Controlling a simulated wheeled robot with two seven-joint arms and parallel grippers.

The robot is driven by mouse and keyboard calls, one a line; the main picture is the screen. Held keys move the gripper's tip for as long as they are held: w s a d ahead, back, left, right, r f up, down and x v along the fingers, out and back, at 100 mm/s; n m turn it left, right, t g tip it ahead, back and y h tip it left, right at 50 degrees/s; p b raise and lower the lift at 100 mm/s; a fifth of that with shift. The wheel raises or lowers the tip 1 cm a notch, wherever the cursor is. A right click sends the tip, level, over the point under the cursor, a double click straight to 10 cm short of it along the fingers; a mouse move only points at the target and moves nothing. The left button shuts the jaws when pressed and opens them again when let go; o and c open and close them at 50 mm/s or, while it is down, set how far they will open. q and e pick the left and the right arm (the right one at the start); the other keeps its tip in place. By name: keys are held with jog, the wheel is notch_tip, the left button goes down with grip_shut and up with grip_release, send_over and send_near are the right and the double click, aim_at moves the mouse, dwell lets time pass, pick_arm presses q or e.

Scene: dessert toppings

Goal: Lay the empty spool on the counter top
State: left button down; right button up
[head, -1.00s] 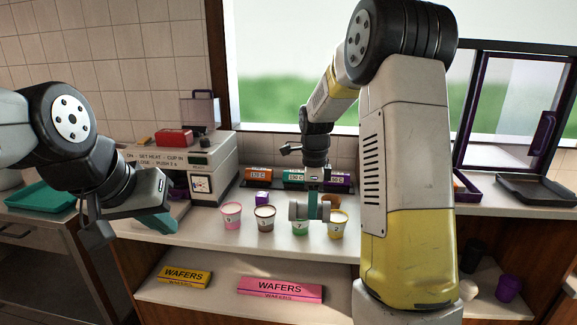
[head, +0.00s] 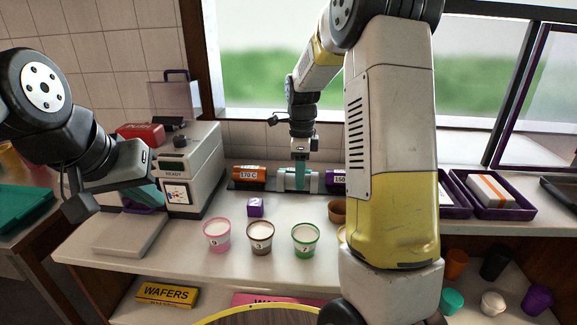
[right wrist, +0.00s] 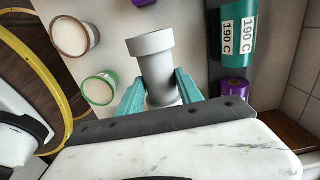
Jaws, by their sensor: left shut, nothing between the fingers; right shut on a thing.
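The empty spool (right wrist: 153,62) is a plain grey-white cylinder with a wider flange, held between the teal fingers of my right gripper (right wrist: 160,90) in the right wrist view. In the head view the spool (head: 297,181) lies sideways under my right gripper (head: 300,172), in front of the row of labelled spools. Whether it touches the counter top (head: 190,255) cannot be told. My left gripper (head: 150,196) is shut and empty, beside the heating machine at the left.
An orange 170 C spool (head: 248,174) and a purple spool (head: 336,178) flank the held spool; a teal 190 C spool (right wrist: 238,35) shows in the wrist view. Cups, including a green one (head: 305,240), and a purple cube (head: 255,207) stand in front. Purple trays (head: 487,211) are at right.

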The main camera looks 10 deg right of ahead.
jog(key=shift+f, duration=4.6)
jog(key=o, duration=2.1)
jog(key=shift+o, duration=0.2)
jog(key=shift+r, duration=0.3)
jog(key=shift+r, duration=1)
